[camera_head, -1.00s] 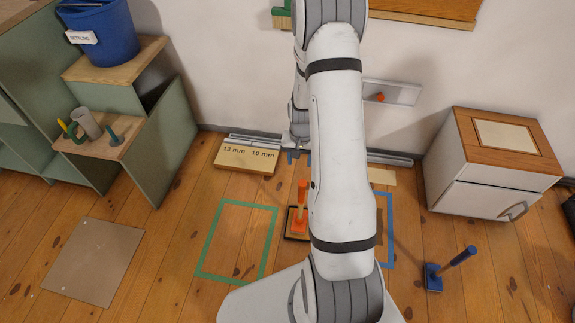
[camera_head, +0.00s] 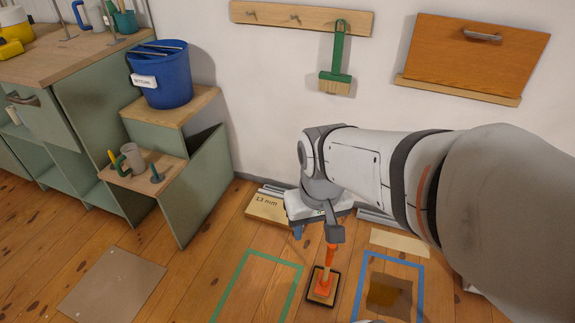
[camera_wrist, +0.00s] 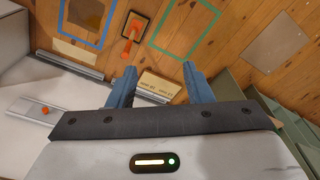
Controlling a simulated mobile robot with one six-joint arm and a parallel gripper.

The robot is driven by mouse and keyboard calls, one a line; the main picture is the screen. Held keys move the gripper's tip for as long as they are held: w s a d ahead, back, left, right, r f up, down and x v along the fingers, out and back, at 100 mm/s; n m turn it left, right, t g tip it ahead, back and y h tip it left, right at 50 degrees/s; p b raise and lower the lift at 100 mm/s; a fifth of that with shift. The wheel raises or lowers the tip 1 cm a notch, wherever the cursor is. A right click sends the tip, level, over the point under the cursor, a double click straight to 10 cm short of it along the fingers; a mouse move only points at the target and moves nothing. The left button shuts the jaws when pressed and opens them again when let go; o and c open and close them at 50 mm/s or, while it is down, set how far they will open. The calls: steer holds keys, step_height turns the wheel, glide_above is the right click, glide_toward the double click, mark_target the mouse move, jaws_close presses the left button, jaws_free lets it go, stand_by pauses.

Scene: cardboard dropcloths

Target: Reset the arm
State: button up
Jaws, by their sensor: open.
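My arm reaches in from the right in the head view, bent toward the wall. My gripper (camera_wrist: 158,85) shows in the wrist view with its two blue fingers spread apart and nothing between them. In the head view the gripper's fingers are mostly hidden behind the wrist.
A green tape outline (camera_head: 296,283) and a blue tape outline (camera_head: 420,290) mark the floor. A blue bucket (camera_head: 165,85) stands on the stepped green cabinet (camera_head: 185,205) at left. A green brush (camera_head: 338,60) hangs on the wall. A grey-brown sheet (camera_head: 110,285) lies on the floor.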

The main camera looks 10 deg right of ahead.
steer(key=shift+r, duration=0.1)
stand_by(0.3)
step_height(320, 180, up, 46)
steer(key=s+t+p, duration=0.1)
steer(key=t+p, duration=0.1)
steer(key=p, duration=3.8)
steer(key=shift+s+t, duration=0.2)
steer(key=shift+t, duration=0.2)
steer(key=shift+d, duration=0.1)
